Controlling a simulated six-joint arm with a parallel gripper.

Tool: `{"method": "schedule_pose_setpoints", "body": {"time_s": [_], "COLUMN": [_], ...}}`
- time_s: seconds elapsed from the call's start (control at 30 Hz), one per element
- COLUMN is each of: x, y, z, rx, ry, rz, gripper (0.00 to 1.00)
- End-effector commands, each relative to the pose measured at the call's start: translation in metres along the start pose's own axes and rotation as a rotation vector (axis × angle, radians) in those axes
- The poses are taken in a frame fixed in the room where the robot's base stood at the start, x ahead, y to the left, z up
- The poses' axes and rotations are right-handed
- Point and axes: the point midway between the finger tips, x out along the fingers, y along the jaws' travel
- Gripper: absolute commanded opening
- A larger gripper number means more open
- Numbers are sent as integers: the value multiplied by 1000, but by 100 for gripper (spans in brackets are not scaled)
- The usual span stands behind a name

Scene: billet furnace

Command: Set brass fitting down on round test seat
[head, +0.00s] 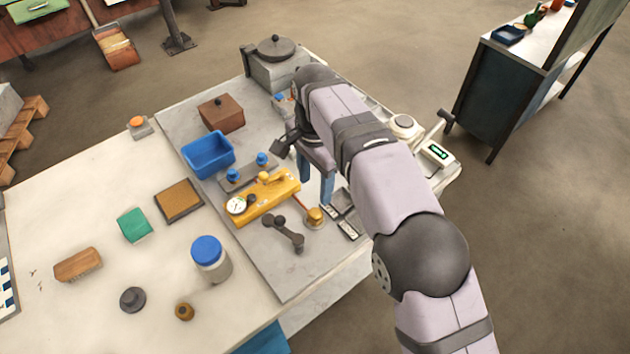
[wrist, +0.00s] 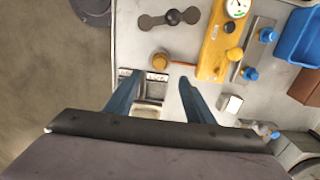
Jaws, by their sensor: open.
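A brass-coloured fitting (head: 315,214) is at the right end of the thin orange line from the yellow test block (head: 262,196). It seems to stand upright on a low round seat, but the seat is mostly hidden beneath it and I cannot make out its edge clearly. It also shows in the wrist view (wrist: 160,61), just beyond the fingertips. My gripper (head: 316,193) has blue fingers, spread apart with nothing between them. In the wrist view, the fingers (wrist: 160,78) point toward the fitting from either side, apart from it.
A dark two-ended lever (head: 284,232) lies near the fitting. A blue bin (head: 208,154), brown box (head: 221,114) and blue-lidded jar (head: 210,258) stand left. A small brass-brown ring (head: 184,312) lies at the front. Small metal blocks (wrist: 150,100) are beneath the fingers.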

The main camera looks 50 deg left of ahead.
Motion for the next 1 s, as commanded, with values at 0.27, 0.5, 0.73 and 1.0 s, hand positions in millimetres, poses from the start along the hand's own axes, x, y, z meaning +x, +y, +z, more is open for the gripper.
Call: {"method": "schedule_pose_setpoints", "body": {"time_s": [0.27, 0.5, 0.73, 1.0], "x": [-9, -10, -16, -14], "y": [0, 10, 74, 230], "z": [0, -15, -86, -162], "rx": [0, 5, 15, 18], "ry": [0, 0, 0, 3], "rz": [0, 1, 1, -1], "gripper": [49, 49, 49, 49]}}
